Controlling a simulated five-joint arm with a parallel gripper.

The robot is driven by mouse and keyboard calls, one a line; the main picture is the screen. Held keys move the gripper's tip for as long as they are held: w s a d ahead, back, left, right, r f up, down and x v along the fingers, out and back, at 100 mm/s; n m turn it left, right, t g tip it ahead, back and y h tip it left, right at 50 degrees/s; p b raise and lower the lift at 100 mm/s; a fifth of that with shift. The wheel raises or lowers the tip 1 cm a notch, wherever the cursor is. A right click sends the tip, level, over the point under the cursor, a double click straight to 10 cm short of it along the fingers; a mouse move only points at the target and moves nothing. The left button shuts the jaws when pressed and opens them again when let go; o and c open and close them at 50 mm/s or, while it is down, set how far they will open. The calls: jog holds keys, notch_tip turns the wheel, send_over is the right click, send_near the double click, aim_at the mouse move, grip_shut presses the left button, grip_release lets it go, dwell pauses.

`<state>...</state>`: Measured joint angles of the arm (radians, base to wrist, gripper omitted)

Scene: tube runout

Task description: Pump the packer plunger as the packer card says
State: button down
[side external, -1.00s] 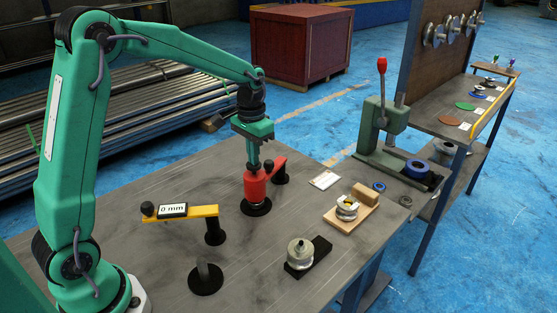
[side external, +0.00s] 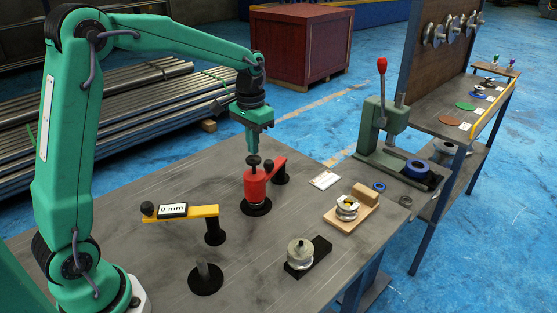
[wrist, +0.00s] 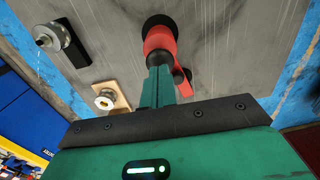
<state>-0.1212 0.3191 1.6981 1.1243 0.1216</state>
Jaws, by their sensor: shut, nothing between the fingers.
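The red packer (side external: 256,188) stands on a round black base on the grey bench, with a red side arm reaching to a black post. Its black plunger knob (side external: 254,161) sticks up from its top. My gripper (side external: 252,150) is shut and empty, pointing down right over the knob; whether it touches the knob I cannot tell.
A yellow arm gauge (side external: 205,211) reading "0 mm" stands left of the packer. A black block with a metal roller (side external: 300,254) and a wooden block with a metal part (side external: 347,208) lie front right. A green press (side external: 382,125) with a red-knobbed lever stands behind.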

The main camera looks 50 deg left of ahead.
aim_at(254, 158)
jog(key=shift+f, duration=0.35)
dwell(0.3)
jog(key=shift+f, duration=1.45)
jog(key=shift+r, duration=1.8)
jog(key=shift+f, duration=0.3)
jog(key=shift+f, duration=1.5)
jog(key=shift+r, duration=1.8)
